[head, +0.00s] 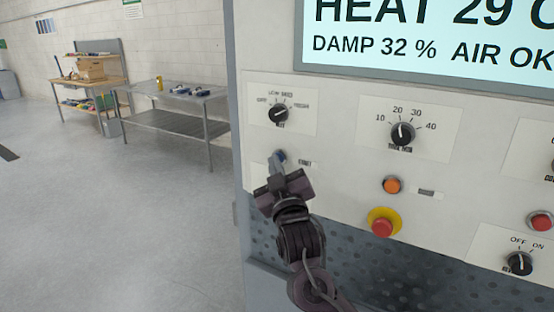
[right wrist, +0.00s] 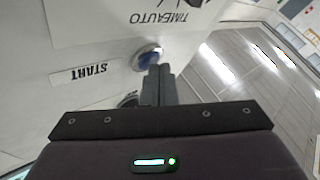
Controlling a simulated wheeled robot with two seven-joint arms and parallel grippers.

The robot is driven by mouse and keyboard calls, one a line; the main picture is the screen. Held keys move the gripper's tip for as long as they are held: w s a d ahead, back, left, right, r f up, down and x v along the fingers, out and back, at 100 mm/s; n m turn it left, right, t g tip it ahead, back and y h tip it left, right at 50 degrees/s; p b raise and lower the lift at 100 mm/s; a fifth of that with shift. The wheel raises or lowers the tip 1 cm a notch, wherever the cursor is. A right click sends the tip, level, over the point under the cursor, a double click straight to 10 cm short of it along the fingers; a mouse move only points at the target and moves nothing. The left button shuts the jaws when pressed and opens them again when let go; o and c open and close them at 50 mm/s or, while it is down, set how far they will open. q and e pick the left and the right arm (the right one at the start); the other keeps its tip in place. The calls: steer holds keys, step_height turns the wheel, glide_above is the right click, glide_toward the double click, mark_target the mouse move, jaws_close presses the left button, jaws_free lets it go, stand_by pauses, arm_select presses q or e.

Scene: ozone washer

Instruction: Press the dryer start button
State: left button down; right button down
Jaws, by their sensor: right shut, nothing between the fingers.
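The start button (head: 281,155) is a small round blue button at the left of the dryer's control panel, beside a label plate. In the right wrist view the blue start button (right wrist: 147,57) has a pale ring and sits beside a START label (right wrist: 83,73), seen upside down. My right gripper (head: 277,165) is shut and empty, its fingertips at the button. In the right wrist view its shut fingers (right wrist: 158,76) overlap the button's lower right edge. I cannot tell whether they touch it. My left gripper is out of view.
A mode knob (head: 278,114) is above the button. To the right are a time knob (head: 402,134), an orange button (head: 392,185) and a red emergency stop (head: 382,225) on yellow. A display (head: 430,35) reads HEAT 29. Open floor and a metal table (head: 175,95) lie left.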

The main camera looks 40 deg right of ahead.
steer(key=shift+s+a, duration=0.35)
steer(key=shift+a, duration=0.45)
steer(key=a, duration=0.1)
steer(key=s+a+p, duration=0.1)
steer(key=a, duration=0.1)
steer(key=s+a, duration=0.1)
steer(key=shift+a, duration=0.3)
steer(key=shift+w, duration=0.1)
stand_by(0.7)
